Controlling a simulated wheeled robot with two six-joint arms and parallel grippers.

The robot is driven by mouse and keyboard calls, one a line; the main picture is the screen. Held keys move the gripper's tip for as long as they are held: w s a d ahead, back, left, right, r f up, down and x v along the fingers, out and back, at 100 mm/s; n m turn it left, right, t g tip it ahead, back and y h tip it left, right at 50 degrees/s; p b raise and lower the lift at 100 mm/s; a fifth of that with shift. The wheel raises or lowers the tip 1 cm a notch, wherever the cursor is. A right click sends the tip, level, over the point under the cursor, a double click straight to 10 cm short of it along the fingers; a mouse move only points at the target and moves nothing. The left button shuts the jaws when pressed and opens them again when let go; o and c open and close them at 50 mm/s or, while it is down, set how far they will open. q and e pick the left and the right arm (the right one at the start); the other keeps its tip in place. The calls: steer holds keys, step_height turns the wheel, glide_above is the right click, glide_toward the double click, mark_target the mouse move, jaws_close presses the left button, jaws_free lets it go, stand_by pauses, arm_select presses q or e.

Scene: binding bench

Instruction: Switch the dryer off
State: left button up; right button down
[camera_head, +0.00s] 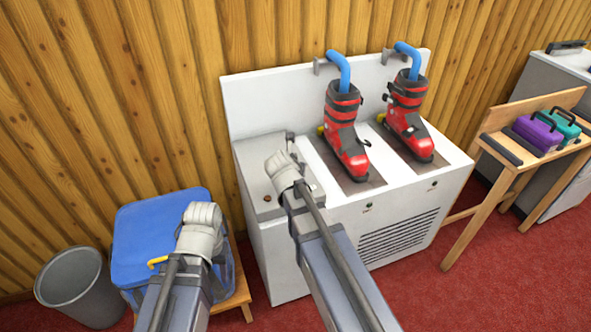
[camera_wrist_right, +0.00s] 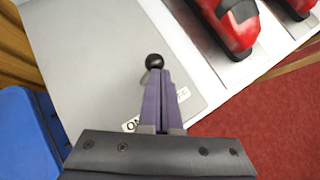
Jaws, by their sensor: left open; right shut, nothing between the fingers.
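The boot dryer (camera_head: 285,225) is a white cabinet with a grey panel on its left top. In the right wrist view a lever with a black ball knob (camera_wrist_right: 155,61) rises from this grey panel (camera_wrist_right: 90,60). A label reading "ON" (camera_wrist_right: 131,125) lies left of my fingers; a second label (camera_wrist_right: 183,94) is partly hidden. My right gripper (camera_wrist_right: 160,85) is shut and empty, its tips at the knob; I cannot tell if they touch.
Two red ski boots (camera_head: 345,130) (camera_head: 407,118) stand on the dryer under blue pipes. A blue bin (camera_head: 145,232) and a grey waste bin (camera_head: 78,285) stand left. A wooden bench (camera_head: 488,190) with purple (camera_head: 537,133) and teal (camera_head: 560,122) boxes stands right.

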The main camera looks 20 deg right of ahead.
steer(key=shift+r, duration=0.2)
stand_by(0.5)
steer(key=shift+r+p, duration=0.65)
steer(key=shift+p, duration=0.2)
